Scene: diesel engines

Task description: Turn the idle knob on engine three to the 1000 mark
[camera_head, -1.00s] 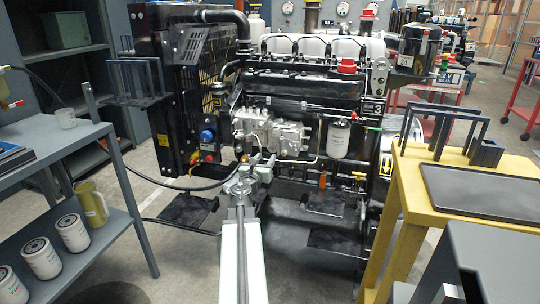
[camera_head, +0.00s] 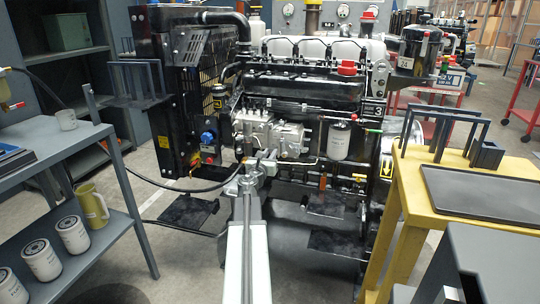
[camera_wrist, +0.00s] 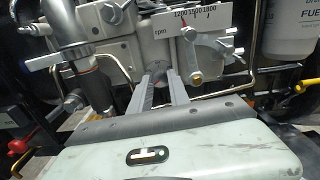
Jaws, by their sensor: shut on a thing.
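The engine (camera_head: 305,90) stands in the middle of the head view, with a plate (camera_head: 373,108) that seems to read 3. My gripper (camera_wrist: 161,76) reaches its grey metal pump block (camera_wrist: 115,50) from the front. Its two fingers are shut on a small dark round knob (camera_wrist: 159,67), apparently the idle knob, largely hidden between the tips. Above right is a white rpm scale (camera_wrist: 192,20) with 1200, 1500 and 1800 readable. I cannot make out a 1000 mark. In the head view my gripper (camera_head: 262,163) is small at the pump.
A thin metal pipe (camera_wrist: 115,70) bends close left of the fingers. A white fuel filter (camera_head: 339,139) hangs to the right. A grey shelf (camera_head: 75,138) stands left, a yellow table (camera_head: 412,195) right. A black hose (camera_head: 185,188) crosses left of my arm.

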